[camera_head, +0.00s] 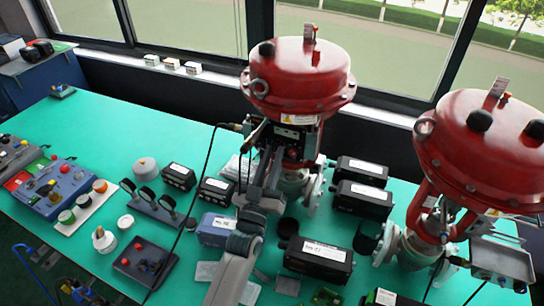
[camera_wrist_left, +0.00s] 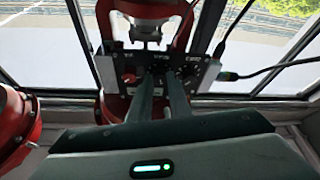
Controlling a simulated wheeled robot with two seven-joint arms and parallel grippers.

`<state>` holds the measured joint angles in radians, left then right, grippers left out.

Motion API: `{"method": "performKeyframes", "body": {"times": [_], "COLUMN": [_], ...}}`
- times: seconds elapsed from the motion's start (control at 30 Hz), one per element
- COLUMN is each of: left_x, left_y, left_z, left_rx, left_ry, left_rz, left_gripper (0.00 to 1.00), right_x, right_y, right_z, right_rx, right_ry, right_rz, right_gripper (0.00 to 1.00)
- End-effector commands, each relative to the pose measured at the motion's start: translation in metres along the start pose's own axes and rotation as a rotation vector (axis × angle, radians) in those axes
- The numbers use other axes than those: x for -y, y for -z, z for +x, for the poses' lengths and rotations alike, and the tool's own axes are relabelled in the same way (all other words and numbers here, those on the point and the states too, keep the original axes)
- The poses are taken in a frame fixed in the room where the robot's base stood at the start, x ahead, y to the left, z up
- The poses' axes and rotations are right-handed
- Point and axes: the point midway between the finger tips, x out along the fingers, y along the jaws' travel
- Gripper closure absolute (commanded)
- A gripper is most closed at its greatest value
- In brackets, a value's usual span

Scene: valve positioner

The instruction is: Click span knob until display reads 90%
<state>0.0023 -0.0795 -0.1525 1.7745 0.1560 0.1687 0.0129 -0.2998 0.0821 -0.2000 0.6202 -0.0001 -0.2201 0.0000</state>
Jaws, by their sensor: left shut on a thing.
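The valve positioner (camera_head: 291,134) is a dark panel under the red dome of the middle valve. My left gripper (camera_head: 276,150) reaches up to this panel from below. In the left wrist view its two long grey fingers (camera_wrist_left: 166,72) end at the panel's middle, shut on a dark knob there. The fingertips largely hide the knob, so I cannot tell its label. No display reading can be made out. My right gripper is not in view.
A second red valve (camera_head: 485,150) stands at the right. The green table (camera_head: 95,120) carries several black boxes, a control box (camera_head: 52,190), gauges (camera_head: 147,198) and a blue box (camera_head: 215,230). A thin black cable hangs near my left arm. The table's far left is mostly clear.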

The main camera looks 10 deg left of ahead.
Motion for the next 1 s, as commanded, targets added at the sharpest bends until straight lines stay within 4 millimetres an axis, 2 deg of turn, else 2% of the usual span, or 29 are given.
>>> {"method": "performKeyframes", "body": {"times": [0.3,0.7,0.73,0.8,1.0], "left_x": [-0.001,-0.001,-0.001,-0.0011,-0.0011], "left_y": [-0.0006,-0.0009,-0.0009,-0.0008,-0.0003], "left_z": [-0.0004,-0.0005,-0.0005,-0.0005,-0.0002], "left_rx": [0.002,0.002,0.003,0.002,0.001], "left_ry": [0.045,0.048,0.048,0.048,0.048], "left_rz": [-0.107,-0.115,-0.115,-0.115,-0.114], "left_gripper": [1.0,1.0,0.76,0.64,0.64], "right_x": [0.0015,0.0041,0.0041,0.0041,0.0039], "right_y": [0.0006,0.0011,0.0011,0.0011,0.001], "right_z": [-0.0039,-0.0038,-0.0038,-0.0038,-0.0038], "right_rx": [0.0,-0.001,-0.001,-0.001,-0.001], "right_ry": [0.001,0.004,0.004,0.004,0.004], "right_rz": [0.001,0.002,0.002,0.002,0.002], "right_gripper": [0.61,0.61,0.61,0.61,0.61]}}
